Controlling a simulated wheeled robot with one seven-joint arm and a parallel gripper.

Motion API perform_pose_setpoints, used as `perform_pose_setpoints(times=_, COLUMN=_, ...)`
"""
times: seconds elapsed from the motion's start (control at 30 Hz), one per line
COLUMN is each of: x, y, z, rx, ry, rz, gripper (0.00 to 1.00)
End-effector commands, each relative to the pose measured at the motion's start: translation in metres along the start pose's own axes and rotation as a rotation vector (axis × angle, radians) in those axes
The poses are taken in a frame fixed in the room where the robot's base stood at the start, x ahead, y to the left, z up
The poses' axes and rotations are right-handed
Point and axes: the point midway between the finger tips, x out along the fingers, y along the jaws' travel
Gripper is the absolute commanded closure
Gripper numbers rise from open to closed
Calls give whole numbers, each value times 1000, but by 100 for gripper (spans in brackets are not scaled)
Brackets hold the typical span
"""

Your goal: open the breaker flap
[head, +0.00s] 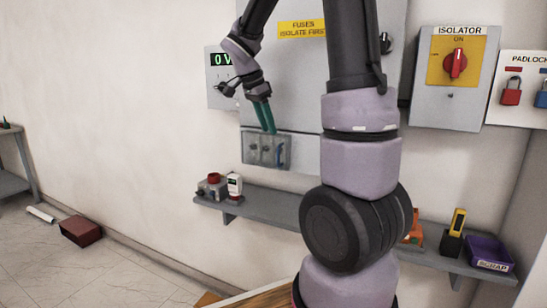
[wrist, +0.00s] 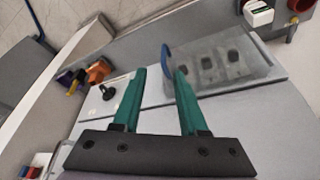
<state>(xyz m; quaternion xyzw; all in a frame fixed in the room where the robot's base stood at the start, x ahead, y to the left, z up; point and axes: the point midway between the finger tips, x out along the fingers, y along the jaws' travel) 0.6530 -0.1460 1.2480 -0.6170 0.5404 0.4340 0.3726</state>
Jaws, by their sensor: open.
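The breaker flap (head: 257,160) is a clear cover over a small grey box low on the wall panel. It looks closed, with dark breaker switches visible behind it. In the wrist view the flap (wrist: 245,60) lies beyond and right of the fingers. A blue tab (wrist: 167,58) stands at its left edge, near the right fingertip; I cannot tell whether they touch. My gripper (head: 264,117) has green fingers pointing down at the top of the box. It also shows in the wrist view (wrist: 160,75), open, with nothing clearly between the fingers.
A grey shelf (head: 250,207) runs below the box, with a small meter (head: 235,186) and a red-topped device. The isolator box (head: 455,80) and padlock board are at the right.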

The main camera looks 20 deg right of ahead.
Motion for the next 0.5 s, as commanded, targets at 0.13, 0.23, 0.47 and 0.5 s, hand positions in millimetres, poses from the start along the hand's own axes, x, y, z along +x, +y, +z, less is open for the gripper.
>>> perform_pose_setpoints(times=0.13, x=10, y=-10, z=-3, rx=54, ry=38, rz=26, gripper=58)
perform_pose_setpoints(times=0.23, x=18, y=-11, z=-4, rx=62, ry=42, rz=31, gripper=58)
perform_pose_setpoints(times=0.47, x=57, y=-8, z=-5, rx=60, ry=40, rz=32, gripper=58)
perform_pose_setpoints(times=0.5, x=65, y=-8, z=-6, rx=60, ry=40, rz=32, gripper=58)
